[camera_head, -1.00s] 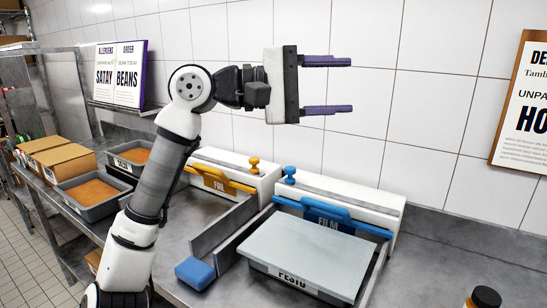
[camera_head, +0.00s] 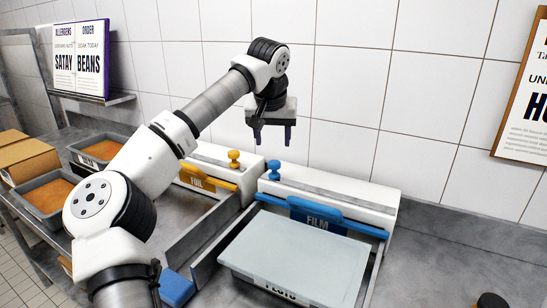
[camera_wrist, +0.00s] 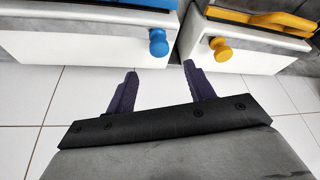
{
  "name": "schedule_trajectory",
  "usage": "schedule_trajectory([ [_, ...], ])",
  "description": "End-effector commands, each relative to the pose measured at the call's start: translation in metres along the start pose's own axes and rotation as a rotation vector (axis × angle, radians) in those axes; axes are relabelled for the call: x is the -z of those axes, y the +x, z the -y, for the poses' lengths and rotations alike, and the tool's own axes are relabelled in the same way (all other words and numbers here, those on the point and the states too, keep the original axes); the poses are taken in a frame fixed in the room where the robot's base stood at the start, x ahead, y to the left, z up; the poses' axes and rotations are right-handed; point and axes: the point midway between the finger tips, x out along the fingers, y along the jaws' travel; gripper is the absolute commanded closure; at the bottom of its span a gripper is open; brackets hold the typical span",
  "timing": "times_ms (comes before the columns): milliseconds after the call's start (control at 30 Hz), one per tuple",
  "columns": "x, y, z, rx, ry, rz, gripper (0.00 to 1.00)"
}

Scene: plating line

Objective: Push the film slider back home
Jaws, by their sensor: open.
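The film dispenser (camera_head: 340,200) is a long white box with a blue front bar (camera_head: 317,222) marked FILM. A blue knob (camera_head: 273,170) stands at its left end; it shows in the wrist view too (camera_wrist: 158,42). I take this knob to be the film slider. My gripper (camera_head: 273,142) is open and empty, pointing down in the air above and behind the gap between the film and foil dispensers. In the wrist view the purple fingers (camera_wrist: 160,70) are apart from both knobs.
The foil dispenser (camera_head: 212,163) with a yellow knob (camera_head: 234,158) stands close on the left. A pale covered tray (camera_head: 295,257) sits in front of the film bar. A blue block (camera_head: 176,288) lies front left. The tiled wall is close behind.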

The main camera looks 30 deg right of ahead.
Motion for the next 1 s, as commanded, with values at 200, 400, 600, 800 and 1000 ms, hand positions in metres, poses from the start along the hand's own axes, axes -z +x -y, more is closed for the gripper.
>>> schedule_trajectory([
  [200, 0.0, 0.046, -0.001, -0.004, -0.001, 0.002, 0.47],
  [400, 0.0, 0.074, -0.002, -0.005, 0.0, 0.001, 0.47],
  [600, 0.0, 0.084, -0.001, -0.003, 0.0, -0.001, 0.47],
  [800, 0.0, 0.085, -0.001, -0.003, 0.0, -0.001, 0.47],
  [1000, 0.0, 0.085, -0.001, -0.003, -0.001, -0.001, 0.68],
])
